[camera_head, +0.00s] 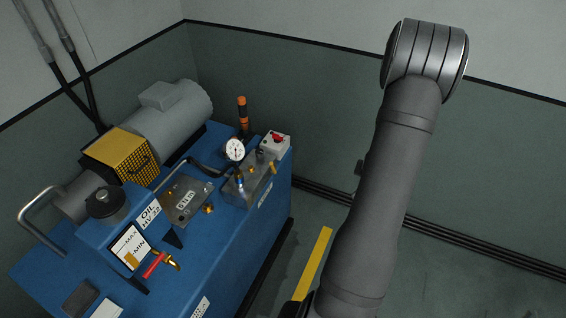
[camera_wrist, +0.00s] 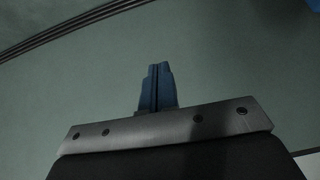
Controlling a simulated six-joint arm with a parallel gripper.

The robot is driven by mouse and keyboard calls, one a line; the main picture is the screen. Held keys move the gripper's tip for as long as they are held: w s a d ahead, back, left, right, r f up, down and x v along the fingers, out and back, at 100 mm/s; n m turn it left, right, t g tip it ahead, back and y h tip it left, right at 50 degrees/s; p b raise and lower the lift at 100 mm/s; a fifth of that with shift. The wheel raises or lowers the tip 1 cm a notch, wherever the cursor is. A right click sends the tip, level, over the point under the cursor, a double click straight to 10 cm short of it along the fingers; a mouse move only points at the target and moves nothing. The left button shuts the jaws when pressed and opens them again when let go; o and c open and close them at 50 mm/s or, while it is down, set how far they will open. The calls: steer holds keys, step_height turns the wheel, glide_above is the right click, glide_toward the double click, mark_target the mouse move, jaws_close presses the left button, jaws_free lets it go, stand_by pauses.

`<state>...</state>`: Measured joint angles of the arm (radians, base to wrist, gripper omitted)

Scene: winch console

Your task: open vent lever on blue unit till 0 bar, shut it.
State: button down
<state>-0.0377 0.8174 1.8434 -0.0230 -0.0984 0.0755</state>
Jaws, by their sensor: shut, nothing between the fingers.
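The blue unit (camera_head: 225,240) stands on the left in the head view. A round white pressure gauge (camera_head: 235,150) sits on its top; its needle is too small to read. Beside it is a metal valve block (camera_head: 246,184) with brass fittings and a small yellow-brass handle (camera_head: 272,168) at its right end. A red lever (camera_head: 154,266) on a brass valve sits below the oil level plate. I cannot tell which handle is the vent lever. My gripper (camera_wrist: 157,68) is shut and empty in the wrist view, facing the green wall, apart from the unit. The head view does not show its fingers.
A grey motor (camera_head: 172,112), a yellow mesh guard (camera_head: 121,155) and an oil tank with black cap (camera_head: 104,201) crowd the unit's top. A light box with a red button (camera_head: 276,143) is at the back right corner. Floor right of the unit is clear, with a yellow stripe (camera_head: 314,262).

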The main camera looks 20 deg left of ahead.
steer(key=s+a+r+m+g+y, duration=0.1)
steer(key=a+r+m+g+y, duration=0.15)
steer(key=a, duration=0.45)
steer(key=a+r+m+g+y, duration=0.2)
steer(key=a+m+g, duration=0.15)
steer(key=a, duration=0.35)
steer(key=s+a+r+m+g+y, duration=0.1)
steer(key=a+r+m+g+y, duration=0.2)
steer(key=a, duration=0.5)
steer(key=x, duration=1.3)
steer(key=shift+s+a+r+m+t, duration=0.25)
steer(key=shift+a+m+t, duration=0.05)
steer(key=shift+m+t, duration=0.1)
steer(key=shift+h, duration=0.25)
